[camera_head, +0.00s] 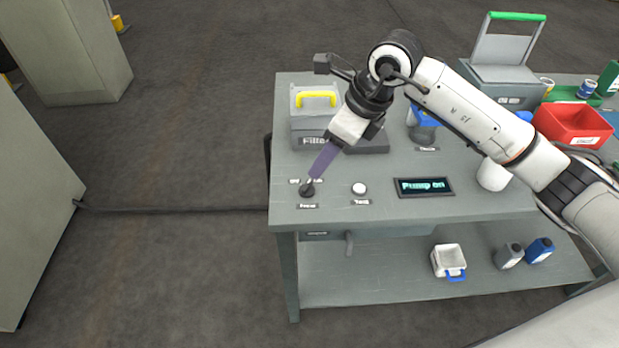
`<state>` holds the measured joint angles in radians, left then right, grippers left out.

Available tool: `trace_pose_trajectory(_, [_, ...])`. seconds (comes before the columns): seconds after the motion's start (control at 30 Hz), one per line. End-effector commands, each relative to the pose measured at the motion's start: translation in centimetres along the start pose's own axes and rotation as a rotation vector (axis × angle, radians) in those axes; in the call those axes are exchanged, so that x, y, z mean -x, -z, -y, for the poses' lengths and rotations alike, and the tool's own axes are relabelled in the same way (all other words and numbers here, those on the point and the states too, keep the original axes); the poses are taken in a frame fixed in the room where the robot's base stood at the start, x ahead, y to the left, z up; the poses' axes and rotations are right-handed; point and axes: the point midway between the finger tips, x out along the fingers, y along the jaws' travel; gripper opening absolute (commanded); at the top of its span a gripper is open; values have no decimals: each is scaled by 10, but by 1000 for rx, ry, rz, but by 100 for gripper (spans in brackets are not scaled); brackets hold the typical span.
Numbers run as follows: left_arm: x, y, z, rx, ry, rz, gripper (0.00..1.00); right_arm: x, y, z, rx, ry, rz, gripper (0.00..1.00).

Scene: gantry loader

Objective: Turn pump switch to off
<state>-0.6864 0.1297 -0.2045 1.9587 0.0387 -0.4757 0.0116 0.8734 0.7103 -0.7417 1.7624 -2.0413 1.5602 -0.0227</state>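The pump switch (307,189) is a small black knob on the near left corner of the grey table, with a label below it that I cannot read for sure. A small display (424,187) to its right reads "Pump on". My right gripper (316,171) comes in from the right, points down and left, and has its purple fingers at the top of the switch. The fingers look close together, but I cannot tell whether they grip the switch or only touch it. My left gripper is not in view.
A white round button (359,188) sits right of the switch. A grey case with a yellow handle (316,99) stands behind it. A red bin (573,125) is at the right. The lower shelf holds a white container (448,260) and bottles. Open floor lies left of the table (284,215).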

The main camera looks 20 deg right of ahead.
Motion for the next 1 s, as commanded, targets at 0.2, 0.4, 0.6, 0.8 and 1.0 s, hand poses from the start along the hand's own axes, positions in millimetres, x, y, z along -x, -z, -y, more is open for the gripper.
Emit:
trace_pose_trajectory(0.2, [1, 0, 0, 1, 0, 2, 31, -39, 0, -3, -1, -8, -1, 48])
trace_pose_trajectory(0.4, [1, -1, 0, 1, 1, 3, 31, -74, 0, -4, 1, -8, 1, 48])
trace_pose_trajectory(0.6, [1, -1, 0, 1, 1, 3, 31, -93, 0, -3, 1, -7, 2, 48])
trace_pose_trajectory(0.8, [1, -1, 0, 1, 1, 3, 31, -97, 0, -3, 2, -5, 2, 48])
trace_pose_trajectory(1.0, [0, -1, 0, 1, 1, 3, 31, -96, 0, -3, 2, -6, 3, 37])
